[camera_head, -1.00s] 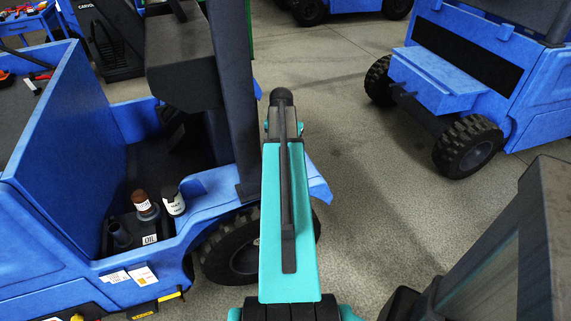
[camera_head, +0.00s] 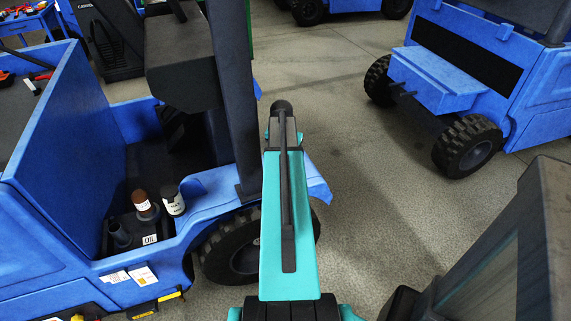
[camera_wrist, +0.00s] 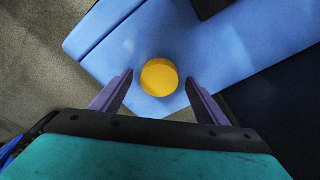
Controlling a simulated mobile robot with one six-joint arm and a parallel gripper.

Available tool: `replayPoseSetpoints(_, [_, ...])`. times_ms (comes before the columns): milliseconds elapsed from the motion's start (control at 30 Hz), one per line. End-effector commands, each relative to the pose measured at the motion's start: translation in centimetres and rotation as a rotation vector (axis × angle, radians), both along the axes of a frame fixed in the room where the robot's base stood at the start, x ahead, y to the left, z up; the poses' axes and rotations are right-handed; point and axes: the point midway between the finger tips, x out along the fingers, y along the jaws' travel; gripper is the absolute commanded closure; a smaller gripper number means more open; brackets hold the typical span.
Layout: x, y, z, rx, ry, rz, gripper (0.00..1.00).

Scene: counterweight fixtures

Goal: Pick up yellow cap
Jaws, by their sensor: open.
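The yellow cap (camera_wrist: 159,77) is a round, flat-topped piece on a blue vehicle panel (camera_wrist: 215,35) in the wrist view. My gripper (camera_wrist: 160,78) is open, with one dark finger to the left of the cap and one to the right. The cap lies ahead of and between the fingertips, with a gap showing on both sides. How high the fingers are above the panel is hard to tell. In the head view I cannot make out the cap, and the gripper's fingers are hidden behind my teal arm.
In the head view, a blue vehicle (camera_head: 40,250) on the left carries a brown-capped bottle (camera_head: 144,204) and a white-labelled container (camera_head: 173,201). Its dark upright post (camera_head: 232,100) stands close to my arm. Another blue vehicle (camera_head: 465,75) stands at right. Grey floor (camera_head: 365,220) lies open between them.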

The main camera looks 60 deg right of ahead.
Motion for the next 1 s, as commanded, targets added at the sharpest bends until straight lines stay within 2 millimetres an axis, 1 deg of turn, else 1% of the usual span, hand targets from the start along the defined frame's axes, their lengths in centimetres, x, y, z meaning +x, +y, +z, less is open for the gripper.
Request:
replayPoseSetpoints(100, [0.0,0.0,0.0,0.000,0.000,0.000,0.32])
replayPoseSetpoints(267, [0.0,0.0,0.0,0.000,0.000,0.000,0.59])
replayPoseSetpoints(300, [0.0,0.0,0.0,0.000,0.000,0.001,0.66])
replayPoseSetpoints(367, [0.0,0.0,0.0,0.000,0.000,0.001,0.75])
replayPoseSetpoints(633, [0.0,0.0,0.1,0.000,0.000,0.001,0.75])
replayPoseSetpoints(767, [0.1,0.0,0.4,-0.001,-0.001,0.001,0.75])
replayPoseSetpoints(867, [0.1,0.0,1.0,-0.002,-0.001,0.001,0.75])
replayPoseSetpoints(1000, [0.1,0.0,2.4,-0.002,-0.001,0.001,0.75])
